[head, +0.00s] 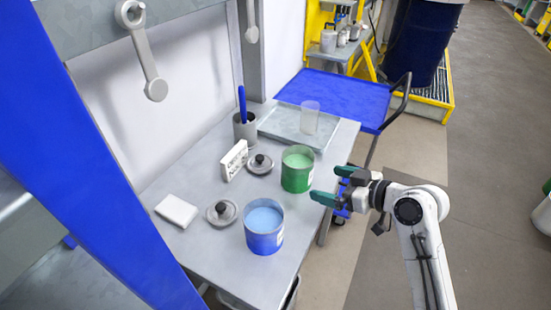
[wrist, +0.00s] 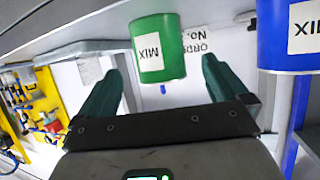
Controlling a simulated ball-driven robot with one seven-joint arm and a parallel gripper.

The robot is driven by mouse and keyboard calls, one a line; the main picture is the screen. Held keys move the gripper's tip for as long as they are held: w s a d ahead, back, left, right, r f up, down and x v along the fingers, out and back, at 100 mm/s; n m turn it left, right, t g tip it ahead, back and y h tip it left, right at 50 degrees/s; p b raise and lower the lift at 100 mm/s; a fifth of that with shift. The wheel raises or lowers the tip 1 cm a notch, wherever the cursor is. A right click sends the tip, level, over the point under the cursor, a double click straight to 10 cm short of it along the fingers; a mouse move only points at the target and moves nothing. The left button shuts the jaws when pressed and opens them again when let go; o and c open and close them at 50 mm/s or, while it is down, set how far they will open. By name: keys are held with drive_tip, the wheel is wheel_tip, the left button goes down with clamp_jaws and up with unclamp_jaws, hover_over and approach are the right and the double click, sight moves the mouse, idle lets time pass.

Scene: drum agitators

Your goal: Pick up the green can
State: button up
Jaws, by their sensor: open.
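The green can (head: 297,172) stands upright and open on the grey table, near its right edge, with pale green contents. My gripper (head: 326,184) is just right of it, with its dark green fingers open, pointing at the can and apart from it. In the wrist view the picture is upside down. There the green can (wrist: 158,50), with a white MIX label, shows between and beyond the open fingers. Nothing is held.
A blue can (head: 264,228) stands in front of the green can; it also shows in the wrist view (wrist: 285,38). Two grey lids (head: 260,164) (head: 221,212), a white sign block (head: 234,160), a white pad (head: 176,211) and a tray (head: 280,124) share the table. A blue cart (head: 340,97) stands behind.

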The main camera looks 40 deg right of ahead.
sight(310, 175)
drive_tip(key=x, duration=0.4)
drive_tip(key=p+x, duration=0.1)
drive_tip(key=x, duration=0.1)
drive_tip(key=shift+w+d+r, duration=0.15)
drive_tip(key=shift+w+r, duration=0.1)
drive_tip(key=shift+w, duration=0.1)
drive_tip(key=shift+d+p+x, duration=0.2)
drive_tip(key=shift+p+x, duration=0.4)
drive_tip(key=shift+x, duration=1.7)
drive_tip(key=shift+a+f, duration=0.1)
drive_tip(key=shift+c, duration=0.2)
drive_tip(key=c, duration=1)
drive_tip(key=shift+r, duration=0.3)
